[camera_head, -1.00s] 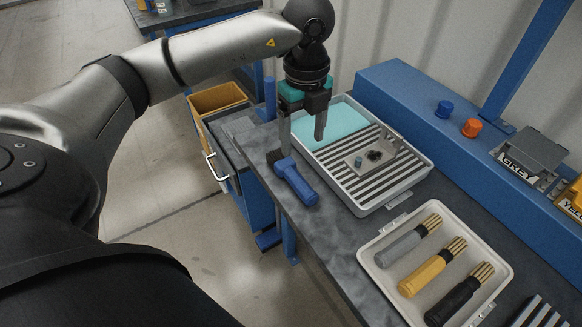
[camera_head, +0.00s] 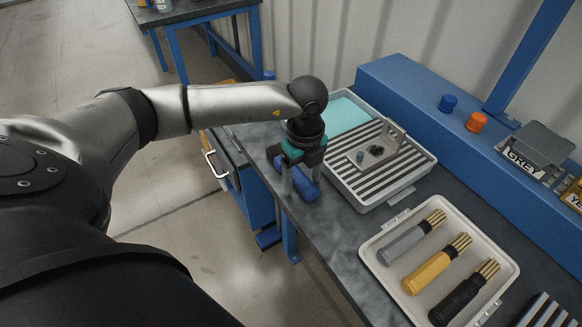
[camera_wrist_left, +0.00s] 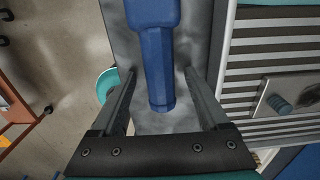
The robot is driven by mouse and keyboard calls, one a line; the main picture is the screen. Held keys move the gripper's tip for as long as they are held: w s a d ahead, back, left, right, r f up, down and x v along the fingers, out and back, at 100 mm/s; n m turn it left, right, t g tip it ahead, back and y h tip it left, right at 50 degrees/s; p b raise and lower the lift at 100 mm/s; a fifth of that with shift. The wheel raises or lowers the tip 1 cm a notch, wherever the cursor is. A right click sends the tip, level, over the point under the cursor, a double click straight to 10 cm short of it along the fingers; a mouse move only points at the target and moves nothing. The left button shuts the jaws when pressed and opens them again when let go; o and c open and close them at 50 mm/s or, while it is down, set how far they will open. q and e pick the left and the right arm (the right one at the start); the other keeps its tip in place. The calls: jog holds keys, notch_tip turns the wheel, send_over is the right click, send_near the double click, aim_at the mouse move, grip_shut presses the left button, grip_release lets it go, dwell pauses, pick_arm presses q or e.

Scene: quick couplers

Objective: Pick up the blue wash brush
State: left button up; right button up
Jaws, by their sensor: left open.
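The blue wash brush (camera_head: 306,191) lies on the grey bench top near its front edge, left of the striped tray. My left gripper (camera_head: 302,186) is above it, pointing down, open, with one finger on each side of the brush in the head view. In the left wrist view the blue handle (camera_wrist_left: 157,70) runs between the two open fingers (camera_wrist_left: 160,85), with clear gaps on both sides. The brush's head is out of the wrist view and partly hidden by the gripper in the head view. My right gripper is not in view.
A tray with a striped rack (camera_head: 430,163) and a turquoise pad stands just right of the gripper. A pale tray (camera_head: 373,250) holds grey, yellow and black brushes. A blue ledge (camera_head: 400,85) runs along the back. The bench's front edge is close to the brush.

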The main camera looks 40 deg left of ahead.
pick_arm(q)
jog(key=shift+c, duration=0.2)
grip_shut()
dwell(0.5)
